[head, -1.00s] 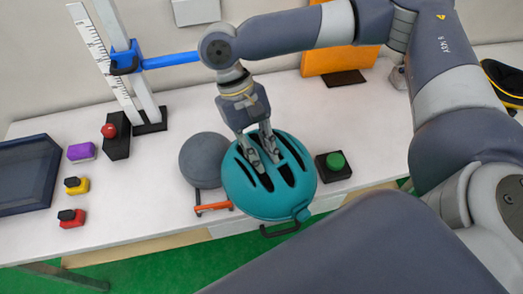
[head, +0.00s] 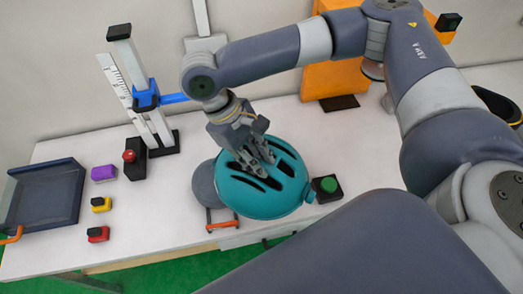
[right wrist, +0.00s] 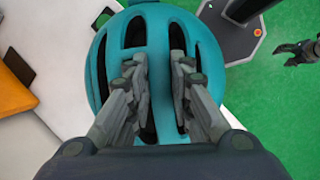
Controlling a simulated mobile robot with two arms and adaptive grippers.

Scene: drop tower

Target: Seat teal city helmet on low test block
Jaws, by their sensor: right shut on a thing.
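The teal helmet (head: 290,199) is in the middle of the head view, with dark vent slots on top. My right gripper (head: 258,168) is shut on the helmet's shell, its fingers in the vents. The helmet also fills the middle of the right wrist view (right wrist: 205,50). A grey rounded block (head: 205,186), seemingly the low test block, stands on the table at the helmet's left and is partly hidden by it. I cannot tell whether they touch. My left gripper (right wrist: 284,55) shows at the right edge of the right wrist view, empty, fingers apart.
The white table (head: 160,225) carries a drop tower (head: 150,95) with a blue arm, a green button (head: 328,185) right of the helmet, and purple (head: 104,173), yellow (head: 101,204) and red (head: 98,234) blocks. A dark tray (head: 45,200) is at left, an orange box (head: 335,80) behind.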

